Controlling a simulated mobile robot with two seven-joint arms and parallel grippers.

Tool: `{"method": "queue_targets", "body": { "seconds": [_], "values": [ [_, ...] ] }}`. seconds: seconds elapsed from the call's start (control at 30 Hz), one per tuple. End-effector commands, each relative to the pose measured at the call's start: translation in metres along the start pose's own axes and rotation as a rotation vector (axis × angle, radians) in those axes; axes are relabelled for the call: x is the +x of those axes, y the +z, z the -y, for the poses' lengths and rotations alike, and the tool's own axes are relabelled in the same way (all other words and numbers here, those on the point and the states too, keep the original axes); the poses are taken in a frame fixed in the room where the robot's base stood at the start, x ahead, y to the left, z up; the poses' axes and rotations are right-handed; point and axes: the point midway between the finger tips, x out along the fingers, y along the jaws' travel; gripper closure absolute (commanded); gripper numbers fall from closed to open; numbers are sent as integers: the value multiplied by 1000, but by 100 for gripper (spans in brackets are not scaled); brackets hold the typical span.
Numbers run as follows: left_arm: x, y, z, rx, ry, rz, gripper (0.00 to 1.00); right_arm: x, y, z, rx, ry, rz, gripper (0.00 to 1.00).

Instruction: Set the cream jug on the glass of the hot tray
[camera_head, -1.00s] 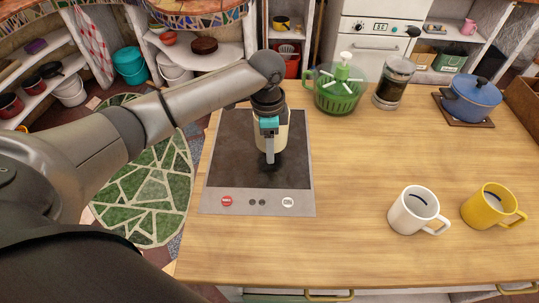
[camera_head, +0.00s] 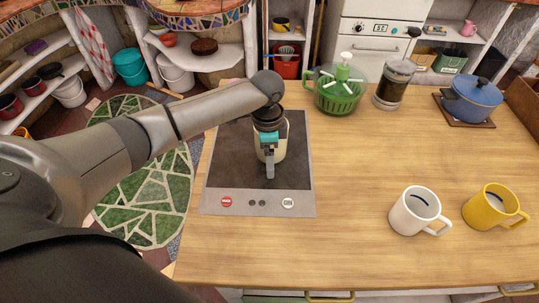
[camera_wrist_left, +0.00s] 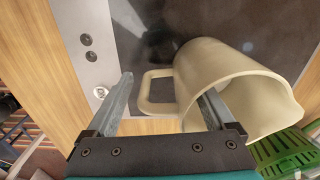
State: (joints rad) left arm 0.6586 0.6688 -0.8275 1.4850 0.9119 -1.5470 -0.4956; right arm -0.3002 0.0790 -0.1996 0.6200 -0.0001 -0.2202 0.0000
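The cream jug (camera_head: 282,146) stands upright on the dark glass of the hot tray (camera_head: 228,160), towards its right side. My left gripper (camera_head: 268,162) is at the jug, and its arm hides part of it. In the left wrist view the jug (camera_wrist_left: 240,80) is seen from above, with its handle (camera_wrist_left: 150,92) pointing left. The left gripper (camera_wrist_left: 166,100) is open there: one finger is left of the handle and clear of it, the other reaches inside the jug's mouth. My right gripper is not in view.
A white mug (camera_head: 411,214) and a yellow mug (camera_head: 487,207) stand at the right front. A green spinner bowl (camera_head: 338,98), a coffee press (camera_head: 393,86) and a blue pot (camera_head: 472,98) line the back. The middle of the counter is clear.

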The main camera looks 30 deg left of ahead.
Motion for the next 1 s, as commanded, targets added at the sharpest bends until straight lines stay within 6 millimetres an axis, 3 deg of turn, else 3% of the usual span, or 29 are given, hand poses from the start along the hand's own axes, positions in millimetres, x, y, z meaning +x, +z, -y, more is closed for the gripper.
{"method": "queue_targets", "body": {
  "seconds": [0.27, 0.37, 0.7, 1.0],
  "values": [
    [-6, -1, 1, 1, -2, -2, 13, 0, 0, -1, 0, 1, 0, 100],
    [-19, -1, 1, 1, -2, -3, 13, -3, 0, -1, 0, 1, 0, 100],
    [-92, -1, 1, 0, -3, -2, 13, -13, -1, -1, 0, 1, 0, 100],
    [-122, -1, 0, 0, -1, -1, 13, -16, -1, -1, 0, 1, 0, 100]
  ]
}}
